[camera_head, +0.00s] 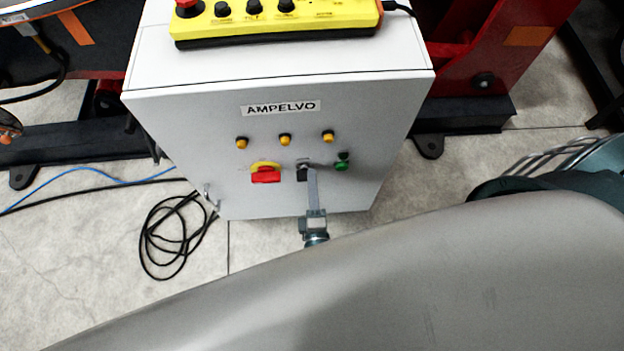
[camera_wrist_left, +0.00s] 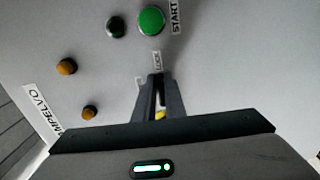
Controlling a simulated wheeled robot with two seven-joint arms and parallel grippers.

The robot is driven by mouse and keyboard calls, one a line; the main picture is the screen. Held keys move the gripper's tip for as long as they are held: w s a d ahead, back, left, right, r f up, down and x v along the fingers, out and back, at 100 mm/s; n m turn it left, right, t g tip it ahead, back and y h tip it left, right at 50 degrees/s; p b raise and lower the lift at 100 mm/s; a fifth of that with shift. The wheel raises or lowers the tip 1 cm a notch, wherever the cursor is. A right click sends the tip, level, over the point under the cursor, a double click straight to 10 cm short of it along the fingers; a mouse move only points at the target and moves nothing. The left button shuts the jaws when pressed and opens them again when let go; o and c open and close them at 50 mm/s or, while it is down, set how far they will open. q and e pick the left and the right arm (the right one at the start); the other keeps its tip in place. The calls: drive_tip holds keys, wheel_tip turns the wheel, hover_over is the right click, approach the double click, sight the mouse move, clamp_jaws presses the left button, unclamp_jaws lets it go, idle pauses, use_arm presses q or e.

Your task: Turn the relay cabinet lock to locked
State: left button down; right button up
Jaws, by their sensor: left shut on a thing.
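The relay cabinet (camera_head: 190,110) is a light grey box labelled AMPELVO in the head view. Its lock (camera_head: 302,174) is a small dark piece low on the front, between a red handle and a green button. My left gripper (camera_head: 306,170) reaches it from below and is shut on it. In the left wrist view the gripper's fingers (camera_wrist_left: 158,92) are closed together just below a LOCK label (camera_wrist_left: 157,60). They hide most of the lock, so I cannot read which way it points. My right gripper is not in view.
A red rotary handle on a yellow plate (camera_head: 265,173) sits just left of the lock. A green START button (camera_head: 342,165) is just right. Yellow lamps (camera_head: 285,139) are above. A yellow control box (camera_head: 275,22) lies on the cabinet. Black cable (camera_head: 165,240) coils on the floor.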

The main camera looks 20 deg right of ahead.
use_arm(q)
drive_tip(key=shift+d, duration=0.1)
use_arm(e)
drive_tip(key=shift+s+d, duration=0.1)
use_arm(q)
drive_tip(key=c, duration=1.8)
unclamp_jaws()
drive_tip(key=shift+s, duration=0.15)
